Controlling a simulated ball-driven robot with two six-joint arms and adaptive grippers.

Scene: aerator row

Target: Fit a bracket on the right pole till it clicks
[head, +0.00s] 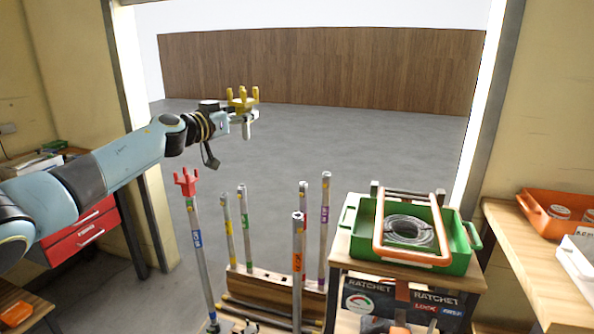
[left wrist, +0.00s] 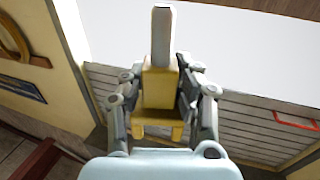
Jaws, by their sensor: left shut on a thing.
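My left gripper (head: 240,116) is raised above the poles and shut on a yellow pronged bracket (head: 242,98), prongs upward in the head view. In the left wrist view the yellow bracket (left wrist: 160,88) sits between the fingers, with a grey piece (left wrist: 162,35) extending from it. A front pole with an orange label (head: 297,270) stands upright below and to the right of the gripper, its top bare. Another front pole with a blue label (head: 198,250) stands at left, leaning slightly, with a red pronged bracket (head: 186,182) on top. The held bracket is apart from both poles.
Several thinner labelled poles stand in a wooden rack (head: 265,288) behind. At right, a green tray (head: 458,262) with coiled clear tubing (head: 408,230) rests on a wooden stand. An orange bin (head: 535,212) sits on the right bench. The space around the raised gripper is clear.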

